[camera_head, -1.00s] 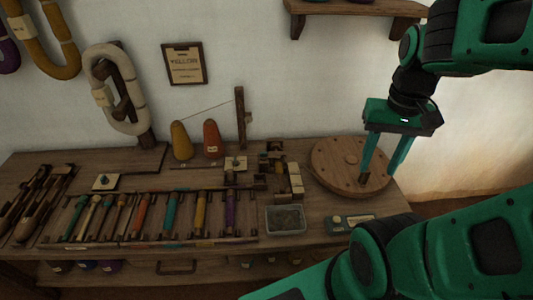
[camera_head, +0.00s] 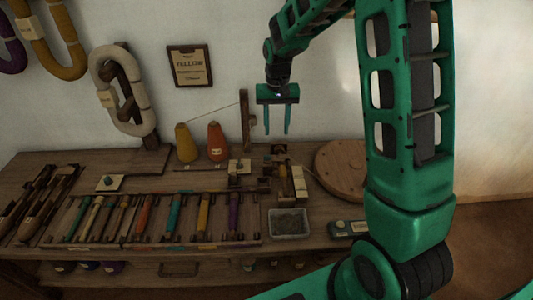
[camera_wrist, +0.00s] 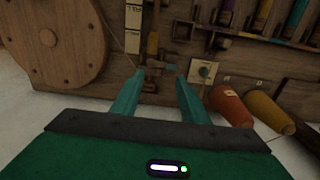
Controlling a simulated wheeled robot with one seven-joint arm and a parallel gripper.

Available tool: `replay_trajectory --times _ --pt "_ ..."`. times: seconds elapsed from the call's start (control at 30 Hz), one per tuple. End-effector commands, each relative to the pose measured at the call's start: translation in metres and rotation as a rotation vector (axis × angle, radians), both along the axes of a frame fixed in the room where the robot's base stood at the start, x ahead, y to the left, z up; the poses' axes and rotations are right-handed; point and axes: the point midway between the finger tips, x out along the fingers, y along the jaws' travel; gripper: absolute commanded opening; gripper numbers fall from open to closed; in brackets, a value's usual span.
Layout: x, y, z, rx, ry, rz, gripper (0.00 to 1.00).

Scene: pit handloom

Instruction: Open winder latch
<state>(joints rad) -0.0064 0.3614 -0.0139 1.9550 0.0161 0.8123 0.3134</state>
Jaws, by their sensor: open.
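The bobbin winder (camera_head: 283,175), a small group of dark wooden blocks and brass-coloured parts, stands on the bench left of the round wooden disc. It also shows in the wrist view (camera_wrist: 155,62), just beyond my fingertips. I cannot clearly pick out its latch among these small parts. My gripper (camera_head: 277,132) is open and empty, pointing down above the winder and apart from it. In the wrist view, my fingers (camera_wrist: 160,78) frame the winder's near parts. A pale plate with a teal knob (camera_head: 240,166) sits beside the winder; it also shows in the wrist view (camera_wrist: 204,71).
An orange cone (camera_head: 217,140), a yellow cone (camera_head: 186,143) and an upright wooden post (camera_head: 245,120) with a thread stand left of my gripper. A round disc (camera_head: 343,168) lies right. A grey tray (camera_head: 289,223) and a rack of coloured bobbins (camera_head: 160,240) occupy the front.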

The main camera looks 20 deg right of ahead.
Motion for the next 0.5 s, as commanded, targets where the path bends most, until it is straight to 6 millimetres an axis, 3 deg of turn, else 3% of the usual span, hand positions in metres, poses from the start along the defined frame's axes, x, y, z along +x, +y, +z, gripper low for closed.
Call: replay_trajectory --times 0.2,0.37,0.5 --pt "0.023 0.022 -0.023 0.015 0.001 0.018 0.41" --pt "0.024 0.023 -0.034 0.016 0.002 0.018 0.41" --pt "0.023 0.023 -0.055 0.016 0.004 0.018 0.41"
